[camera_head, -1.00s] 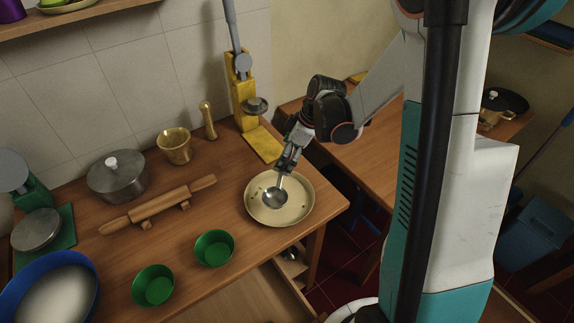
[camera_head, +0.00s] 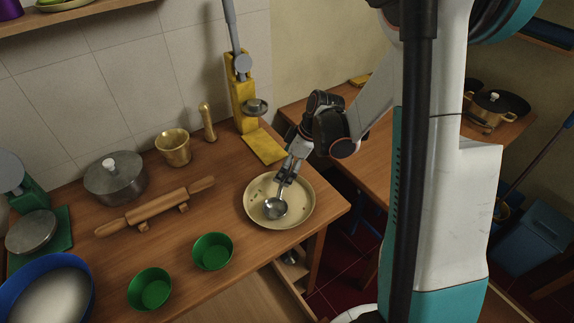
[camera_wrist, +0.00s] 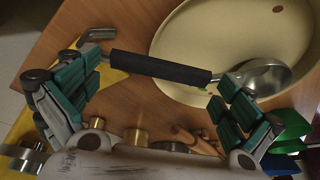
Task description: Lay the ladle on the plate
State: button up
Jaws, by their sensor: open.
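The ladle (camera_head: 275,208) has a silver bowl that rests in the cream plate (camera_head: 299,207) near the table's right corner. In the wrist view the ladle's black handle (camera_wrist: 160,68) reaches past the rim of the plate (camera_wrist: 225,35), its hooked end over the wooden table. My gripper (camera_head: 284,178) is at the plate's far edge, by the handle. In the wrist view my gripper (camera_wrist: 155,92) has its green-padded fingers wide apart, with the handle lying across between them. Whether a finger touches the handle I cannot tell.
Left of the plate are two green bowls (camera_head: 212,251), a rolling pin (camera_head: 158,207) on rests, a lidded pot (camera_head: 116,178) and a brass mortar (camera_head: 173,148). A yellow-based press (camera_head: 243,95) stands behind the plate. A drawer stands open below the table front.

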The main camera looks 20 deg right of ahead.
jog(key=shift+r, duration=0.3)
jog(key=p+v, duration=0.4)
jog(key=v, duration=0.7)
jog(key=shift+d+r, duration=0.2)
jog(key=shift+r, duration=0.1)
jog(key=shift+s, duration=0.1)
